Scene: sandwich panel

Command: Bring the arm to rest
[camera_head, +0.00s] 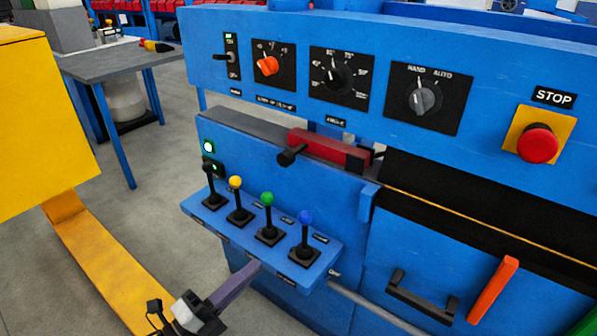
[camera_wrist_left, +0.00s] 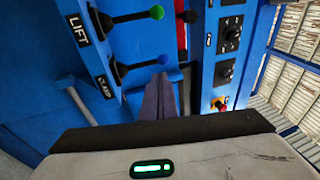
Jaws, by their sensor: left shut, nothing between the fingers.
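My left gripper (camera_head: 257,267) comes in from the bottom left of the head view. Its purple-grey fingers are shut and empty, and they also show closed together in the left wrist view (camera_wrist_left: 160,96). The tips lie in front of the lower front edge of the blue lever shelf (camera_head: 223,222); I cannot tell whether they touch it. The shelf carries a black lever (camera_head: 210,186), a yellow-knobbed lever (camera_head: 237,200), a green-knobbed lever (camera_head: 268,218) and a blue-knobbed lever (camera_head: 305,235), all standing up. My right gripper is not in view.
The blue panel above has an orange knob (camera_head: 267,65), two other rotary knobs and a red STOP button (camera_head: 538,144). A black handle (camera_head: 422,297) and an orange bar (camera_head: 493,290) are at lower right. Grey floor (camera_head: 150,215) is open left of the machine, beside a yellow structure (camera_head: 45,120).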

